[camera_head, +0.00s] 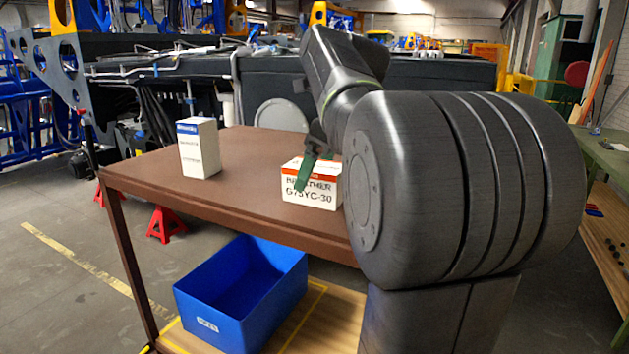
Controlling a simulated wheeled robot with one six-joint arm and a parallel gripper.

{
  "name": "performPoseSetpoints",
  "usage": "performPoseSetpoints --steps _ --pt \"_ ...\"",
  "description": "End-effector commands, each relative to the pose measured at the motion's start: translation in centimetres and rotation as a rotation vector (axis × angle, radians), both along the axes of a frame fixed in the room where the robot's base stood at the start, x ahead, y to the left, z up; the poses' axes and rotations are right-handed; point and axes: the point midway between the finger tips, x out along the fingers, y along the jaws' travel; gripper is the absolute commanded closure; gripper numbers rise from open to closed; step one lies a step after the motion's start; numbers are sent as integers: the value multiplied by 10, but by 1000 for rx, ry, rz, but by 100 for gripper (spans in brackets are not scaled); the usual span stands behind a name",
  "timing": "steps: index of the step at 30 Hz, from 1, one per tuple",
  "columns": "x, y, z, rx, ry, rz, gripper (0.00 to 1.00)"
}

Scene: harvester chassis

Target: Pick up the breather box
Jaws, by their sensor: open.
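The breather box (311,187) is white with a red band along its top edge and dark lettering, and sits on the brown table (262,150) right of the middle. My gripper (308,172) is open at the box, with one green finger in front of its lettered face. The other finger is hidden, so I cannot tell whether the fingers touch the box. My dark arm covers the area to the right of the box.
A taller white box with a blue top band (199,148) stands upright on the table's left part. A blue bin (243,292) sits on the lower shelf (318,318). The harvester chassis (270,80) lies behind the table. The tabletop between the boxes is clear.

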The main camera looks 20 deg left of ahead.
Motion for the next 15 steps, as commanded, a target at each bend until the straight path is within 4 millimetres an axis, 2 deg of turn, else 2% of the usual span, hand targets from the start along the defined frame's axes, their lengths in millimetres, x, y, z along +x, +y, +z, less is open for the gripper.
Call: performPoseSetpoints --steps 6,15 --pt "0 9 -20 -1 1 0 11" --pt "1 9 -22 0 0 0 11"
